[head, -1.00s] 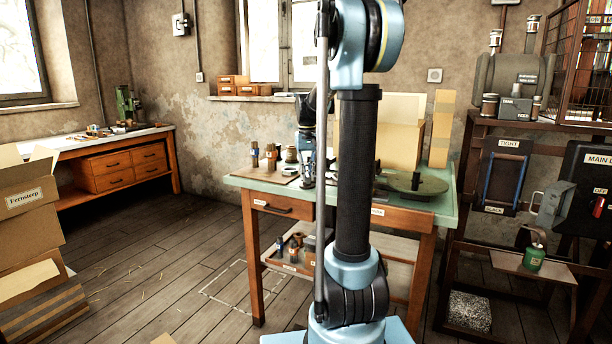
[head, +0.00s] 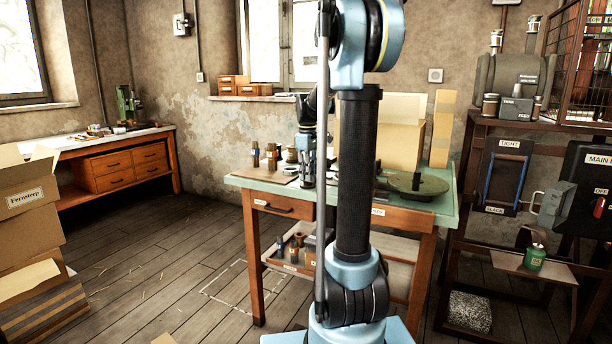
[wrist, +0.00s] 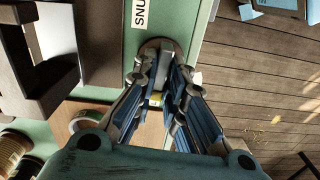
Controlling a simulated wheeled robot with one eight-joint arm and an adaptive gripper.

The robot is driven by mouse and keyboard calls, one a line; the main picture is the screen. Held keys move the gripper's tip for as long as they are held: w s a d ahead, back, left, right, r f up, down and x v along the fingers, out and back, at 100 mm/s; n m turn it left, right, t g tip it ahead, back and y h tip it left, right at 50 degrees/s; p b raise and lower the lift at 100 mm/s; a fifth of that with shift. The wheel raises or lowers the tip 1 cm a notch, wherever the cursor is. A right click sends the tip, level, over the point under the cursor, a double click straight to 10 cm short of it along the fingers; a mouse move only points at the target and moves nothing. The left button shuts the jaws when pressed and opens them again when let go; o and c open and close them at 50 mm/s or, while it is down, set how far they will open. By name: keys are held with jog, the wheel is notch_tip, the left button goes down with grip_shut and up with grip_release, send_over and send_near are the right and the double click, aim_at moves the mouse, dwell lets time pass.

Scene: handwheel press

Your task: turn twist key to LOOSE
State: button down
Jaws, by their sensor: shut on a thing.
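In the wrist view my gripper (wrist: 172,92) points down at the green bench top, its blue-padded fingers close together. It is shut on the twist key (wrist: 155,97), of which only a small part with a yellowish mark shows between the fingers. No LOOSE mark can be read. In the head view my arm's column hides much of the bench, and the key cannot be made out.
The green-topped bench (head: 245,184) holds small bottles (head: 271,156) at left and a round dark green plate (head: 415,185) at right. A dark metal frame (wrist: 40,60) stands left of my gripper in the wrist view. Wooden floor (wrist: 260,80) lies open beyond the bench edge.

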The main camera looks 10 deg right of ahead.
jog(key=shift+d+n, duration=0.15)
jog(key=shift+n, duration=0.45)
jog(key=c, duration=1.6)
grip_release()
jog(key=shift+w, duration=0.1)
jog(key=shift+c, duration=0.2)
notch_tip(320, 180, up, 12)
jog(key=shift+w+f, duration=0.1)
